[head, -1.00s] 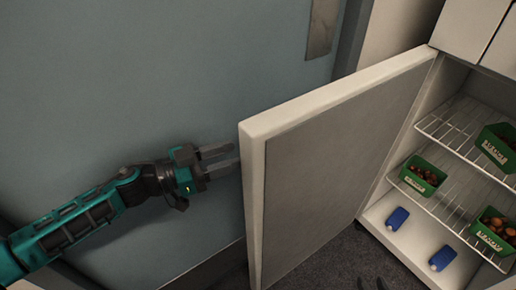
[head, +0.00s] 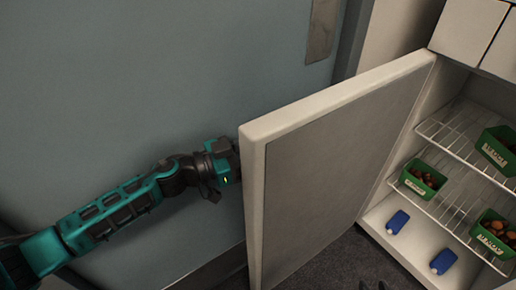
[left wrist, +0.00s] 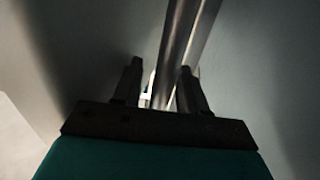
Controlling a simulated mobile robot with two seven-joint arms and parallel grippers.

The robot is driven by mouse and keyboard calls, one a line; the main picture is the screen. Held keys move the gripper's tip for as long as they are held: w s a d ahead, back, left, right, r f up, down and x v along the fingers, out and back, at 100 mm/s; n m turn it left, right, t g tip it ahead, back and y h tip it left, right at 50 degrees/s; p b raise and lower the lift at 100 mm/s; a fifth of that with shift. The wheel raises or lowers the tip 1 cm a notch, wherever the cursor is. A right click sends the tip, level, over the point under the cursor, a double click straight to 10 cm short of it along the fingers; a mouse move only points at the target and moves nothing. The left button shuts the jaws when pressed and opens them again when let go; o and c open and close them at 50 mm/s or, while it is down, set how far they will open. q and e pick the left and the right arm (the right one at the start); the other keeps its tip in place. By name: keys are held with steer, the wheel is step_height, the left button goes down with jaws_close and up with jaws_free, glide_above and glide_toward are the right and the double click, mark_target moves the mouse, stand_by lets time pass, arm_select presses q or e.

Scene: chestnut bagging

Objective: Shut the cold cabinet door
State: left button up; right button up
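The cold cabinet door (head: 325,165) stands wide open, its grey inner face toward me and its free edge to the left. It hinges on the cabinet (head: 395,232) at right. My left gripper is behind the door's free edge, its fingers hidden in the head view; the wrist shows just left of the edge.
Wire shelves (head: 450,180) in the cabinet hold green crates of chestnuts (head: 424,178). Blue blocks (head: 398,222) lie on the cabinet floor, inside the opening. A blue-grey wall panel (head: 130,90) stands behind my left arm. Dark floor (head: 335,262) shows below the door.

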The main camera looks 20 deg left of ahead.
arm_select(q)
jaws_close()
stand_by(0.6)
